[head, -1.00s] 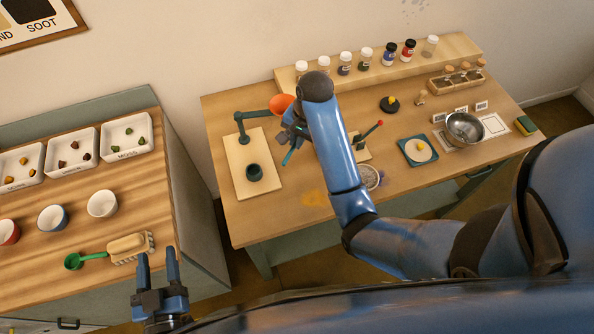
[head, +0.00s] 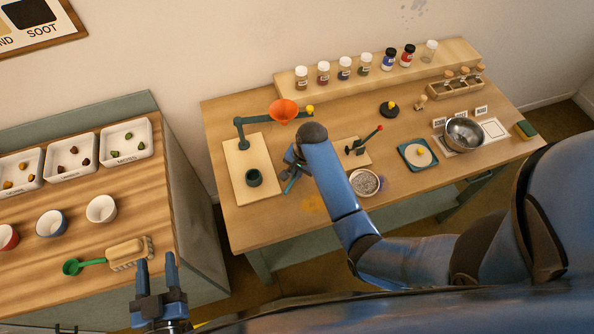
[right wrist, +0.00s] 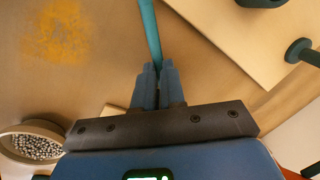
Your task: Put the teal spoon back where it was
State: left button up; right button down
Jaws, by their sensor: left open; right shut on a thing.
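The teal spoon (head: 291,184) is held in my right gripper (head: 294,173) above the right-hand table, just right of the pale stand board. In the right wrist view the teal handle (right wrist: 149,30) runs up from between the closed fingers of the gripper (right wrist: 152,72); its far end is out of frame. My left gripper (head: 158,272) is open and empty, low in the head view beside the left counter's front edge.
A bowl of beads (head: 364,182) stands right of my gripper. An orange powder stain (head: 312,203) marks the table front. Jars line the back shelf (head: 340,86).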

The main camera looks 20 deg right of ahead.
jog(key=shift+f, duration=0.25)
jog(key=shift+f, duration=0.1)
jog(key=c, duration=1.2)
grip_release()
